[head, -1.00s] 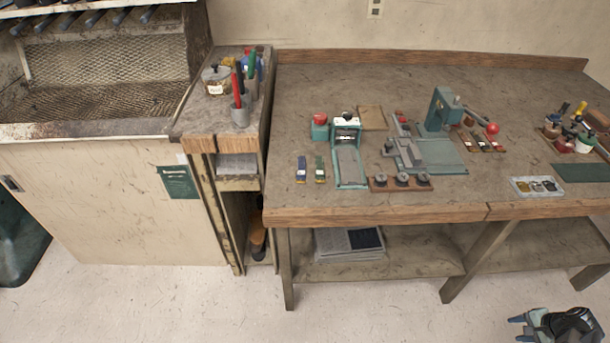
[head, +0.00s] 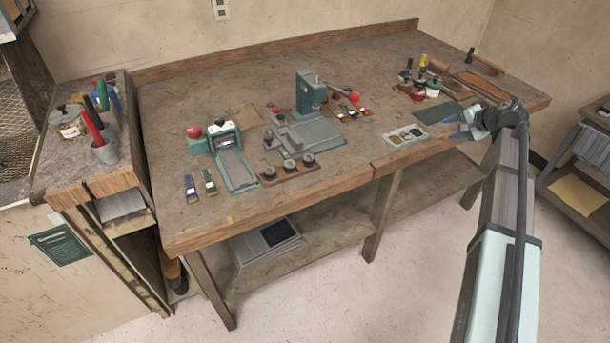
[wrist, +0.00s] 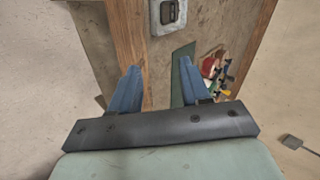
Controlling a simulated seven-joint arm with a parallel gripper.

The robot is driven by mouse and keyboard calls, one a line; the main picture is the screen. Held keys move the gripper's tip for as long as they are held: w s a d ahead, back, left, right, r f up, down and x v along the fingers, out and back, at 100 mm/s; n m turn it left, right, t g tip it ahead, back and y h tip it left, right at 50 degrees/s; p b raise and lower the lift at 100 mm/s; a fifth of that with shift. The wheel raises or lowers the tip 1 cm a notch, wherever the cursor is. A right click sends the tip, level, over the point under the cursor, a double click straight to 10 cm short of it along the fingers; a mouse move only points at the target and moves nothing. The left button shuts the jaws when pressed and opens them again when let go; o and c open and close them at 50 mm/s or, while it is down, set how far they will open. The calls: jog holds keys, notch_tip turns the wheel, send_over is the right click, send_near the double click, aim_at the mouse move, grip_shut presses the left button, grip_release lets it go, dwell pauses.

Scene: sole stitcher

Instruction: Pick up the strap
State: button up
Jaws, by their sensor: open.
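A long brown leather piece (head: 478,84), which looks like the strap, lies flat at the right end of the workbench (head: 240,100). I cannot make it out in the wrist view. My gripper (head: 460,125) is at the bench's front right edge, nearer the front than the brown piece and apart from it. In the wrist view my gripper (wrist: 159,68) shows two blue fingers spread apart with nothing held between them. The green mat (head: 440,112) lies just beyond the fingers.
A small grey tray (head: 405,135) lies left of my gripper. Tools and pots (head: 412,88) stand left of the brown piece, and a hammer (head: 486,62) lies behind it. A teal press (head: 310,95) stands mid-bench. A low shelf unit (head: 580,180) is at the right.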

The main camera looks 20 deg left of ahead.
jog(key=a+r+n+g+y, duration=0.15)
jog(key=a+r, duration=0.45)
jog(key=a, duration=0.6)
jog(key=a+r+n+y, duration=0.1)
jog(key=a+r+n, duration=0.1)
jog(key=a+r, duration=0.65)
jog(key=s+a+r+n+g, duration=0.1)
jog(key=s+a, duration=0.3)
jog(key=a, duration=0.5)
jog(key=s+a+n+g, duration=0.1)
jog(key=s+a, duration=0.2)
jog(key=a, duration=0.6)
jog(key=n+g+h, duration=0.3)
jog(key=n+h, duration=0.6)
jog(key=n, duration=0.1)
send_over(192, 196)
notch_tip(192, 196, down, 7)
jog(key=shift+a+f, duration=0.1)
jog(key=shift+f, duration=6.6)
jog(key=c, duration=0.8)
